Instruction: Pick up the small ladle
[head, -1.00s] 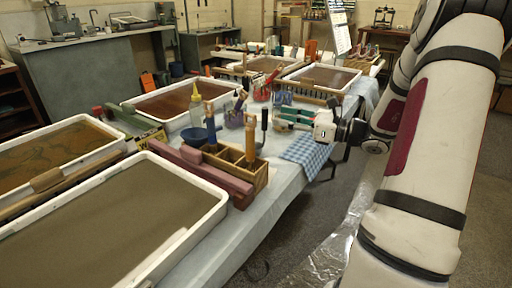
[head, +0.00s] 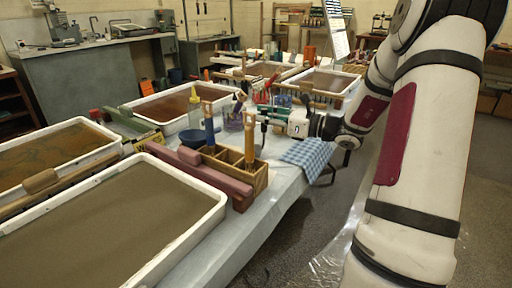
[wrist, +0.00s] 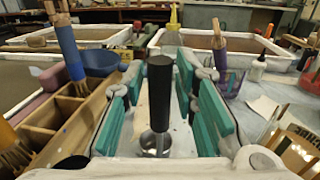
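The small ladle shows in the wrist view as an upright black handle (wrist: 160,82) above a small metal bowl (wrist: 154,144). My gripper (wrist: 159,95) is open, with teal finger pads on the left and right of the handle. Clear gaps show between the handle and both pads, so it does not look gripped. In the head view my gripper (head: 276,113) reaches in from the right at the ladle's dark handle (head: 264,122), just right of the wooden brush box. Most of the ladle is hidden there by the fingers.
The wooden box (head: 258,180) with upright brushes stands close to the left of the ladle. A blue bowl (head: 192,138) and a yellow-tipped bottle (head: 195,110) stand behind it. A checked cloth (head: 307,153) lies at the table edge. Marbling trays (head: 215,213) fill the left side.

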